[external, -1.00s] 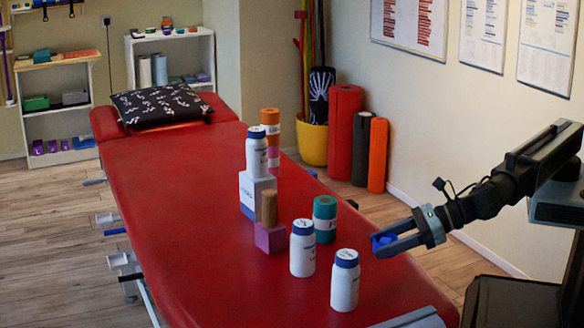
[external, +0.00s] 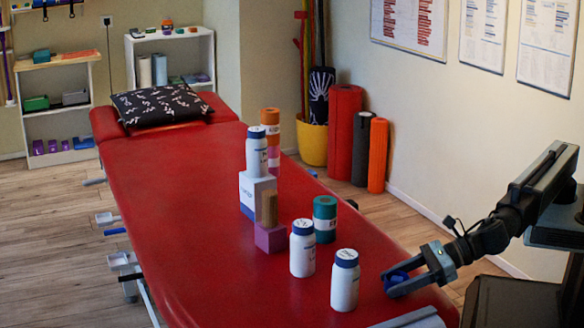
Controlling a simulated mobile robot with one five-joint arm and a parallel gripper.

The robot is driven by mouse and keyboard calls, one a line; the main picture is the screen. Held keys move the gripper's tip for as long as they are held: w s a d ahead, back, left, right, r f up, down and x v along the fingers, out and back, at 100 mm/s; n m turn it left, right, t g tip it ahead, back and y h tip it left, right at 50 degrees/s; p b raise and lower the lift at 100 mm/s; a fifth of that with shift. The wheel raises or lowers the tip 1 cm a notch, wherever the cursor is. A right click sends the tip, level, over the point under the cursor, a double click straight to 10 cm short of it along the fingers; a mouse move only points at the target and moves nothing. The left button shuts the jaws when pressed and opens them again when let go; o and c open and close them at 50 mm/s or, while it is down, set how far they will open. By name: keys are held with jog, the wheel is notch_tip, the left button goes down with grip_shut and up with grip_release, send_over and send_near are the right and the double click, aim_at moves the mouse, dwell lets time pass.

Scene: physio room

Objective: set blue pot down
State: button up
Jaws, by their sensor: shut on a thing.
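The blue pot (external: 396,279) is small and sits between the fingers of my gripper (external: 393,282), partly hidden by them. My gripper is shut on it, low over the near right part of the red treatment table (external: 190,230). I cannot tell whether the pot touches the table top. The pot is to the right of the nearest white bottle with a blue cap (external: 345,284), apart from it.
A second white bottle (external: 302,252) and a teal roll (external: 325,219) stand close by. A purple block (external: 270,238) bears a tan cylinder; a pale block (external: 257,196) bears another bottle. A grey object (external: 410,318) lies at the near edge. The table's left side is clear.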

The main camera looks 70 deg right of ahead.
jog(key=shift+f, duration=0.75)
jog(key=shift+r, duration=0.25)
jog(key=shift+f, duration=0.25)
jog(key=o, duration=1.4)
jog(key=shift+r, duration=0.1)
jog(key=shift+r, duration=0.1)
jog(key=shift+s+d+r+p, duration=0.15)
jog(key=shift+s+r+p, duration=0.1)
jog(key=shift+p, duration=0.1)
jog(key=p+v, duration=0.4)
jog(key=v, duration=0.7)
jog(key=shift+s, duration=0.15)
